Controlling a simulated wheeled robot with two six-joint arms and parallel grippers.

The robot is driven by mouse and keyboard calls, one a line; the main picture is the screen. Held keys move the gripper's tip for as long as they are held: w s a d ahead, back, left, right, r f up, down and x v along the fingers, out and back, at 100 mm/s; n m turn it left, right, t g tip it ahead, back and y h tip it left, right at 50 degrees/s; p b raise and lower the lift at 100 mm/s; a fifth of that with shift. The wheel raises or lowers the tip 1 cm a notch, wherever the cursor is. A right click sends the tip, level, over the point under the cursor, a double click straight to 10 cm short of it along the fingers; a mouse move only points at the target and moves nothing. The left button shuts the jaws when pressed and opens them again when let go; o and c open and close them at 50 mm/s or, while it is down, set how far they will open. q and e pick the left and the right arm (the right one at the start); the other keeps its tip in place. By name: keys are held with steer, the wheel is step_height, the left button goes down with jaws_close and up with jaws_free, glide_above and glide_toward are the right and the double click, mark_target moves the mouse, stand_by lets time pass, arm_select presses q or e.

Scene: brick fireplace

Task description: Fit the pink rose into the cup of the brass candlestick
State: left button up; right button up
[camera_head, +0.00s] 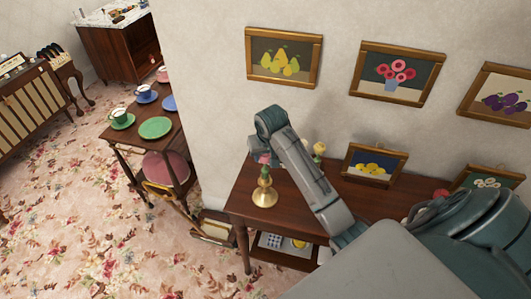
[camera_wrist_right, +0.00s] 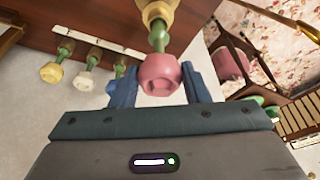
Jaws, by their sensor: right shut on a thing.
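The pink rose (camera_wrist_right: 160,75) is between the two fingers of my right gripper (camera_wrist_right: 160,84), which is shut on it. Its green stem (camera_wrist_right: 158,38) points at the brass candlestick (camera_wrist_right: 155,12). The stem's end meets the cup in the right wrist view; I cannot tell how deep it sits. In the head view the brass candlestick (camera_head: 265,192) stands upright near the left end of the wooden table (camera_head: 238,205). My right gripper (camera_head: 262,158) is right above it, with a bit of pink showing. My left gripper is not in view.
A yellow rose (camera_head: 320,149) stands behind my right arm; yellow (camera_wrist_right: 53,72) and white (camera_wrist_right: 85,80) roses show in the wrist view. A framed lemon picture (camera_head: 374,166) stands on the table. A tea table (camera_head: 143,109) with cups and plates is farther left.

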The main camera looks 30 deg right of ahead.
steer(key=shift+f, duration=0.85)
steer(key=o, duration=0.9)
